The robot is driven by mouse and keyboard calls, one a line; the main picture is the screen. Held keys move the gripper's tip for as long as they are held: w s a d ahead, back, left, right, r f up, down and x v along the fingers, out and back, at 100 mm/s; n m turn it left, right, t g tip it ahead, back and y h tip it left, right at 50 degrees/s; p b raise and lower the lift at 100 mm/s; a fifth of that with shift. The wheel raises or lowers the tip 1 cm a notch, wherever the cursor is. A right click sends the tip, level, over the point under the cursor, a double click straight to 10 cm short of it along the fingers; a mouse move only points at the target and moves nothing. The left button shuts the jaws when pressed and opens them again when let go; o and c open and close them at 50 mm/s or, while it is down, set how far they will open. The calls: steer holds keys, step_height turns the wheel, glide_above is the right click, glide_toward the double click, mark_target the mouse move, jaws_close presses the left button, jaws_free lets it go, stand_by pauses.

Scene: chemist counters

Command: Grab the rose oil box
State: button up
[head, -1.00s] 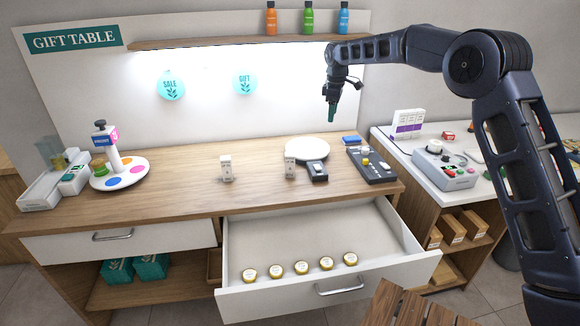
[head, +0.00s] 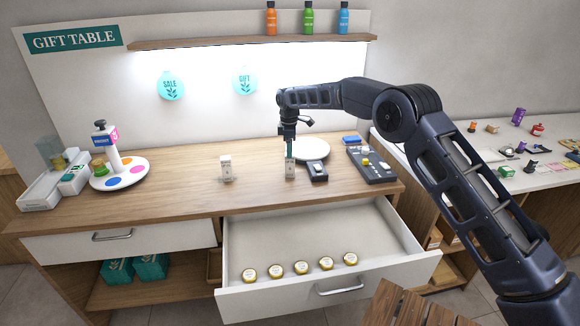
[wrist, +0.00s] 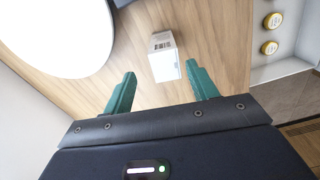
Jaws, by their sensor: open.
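Two small white boxes stand upright on the wooden counter: a left box (head: 226,168) and a right box (head: 290,172). Their labels are too small to read, so I cannot tell which is the rose oil box. My gripper (head: 289,152) points down right at the right box, its green fingers overlapping the box's top in the head view. In the wrist view, my gripper (wrist: 160,70) is open, and a white box (wrist: 163,58) with a printed label shows between the two fingers.
A white round plate (head: 313,149) and a dark scale-like device (head: 317,170) stand close to the right box. A dark keypad device (head: 371,165) lies further right. Below, an open drawer (head: 390,240) holds several gold-lidded jars (head: 301,268). Counter is clear between the boxes.

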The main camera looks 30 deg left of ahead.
mark_target(290, 160)
steer(key=f, duration=0.5)
steer(key=shift+s+d, duration=0.25)
steer(key=shift+d, duration=0.1)
steer(key=shift+f, duration=0.5)
steer(key=c, duration=1.1)
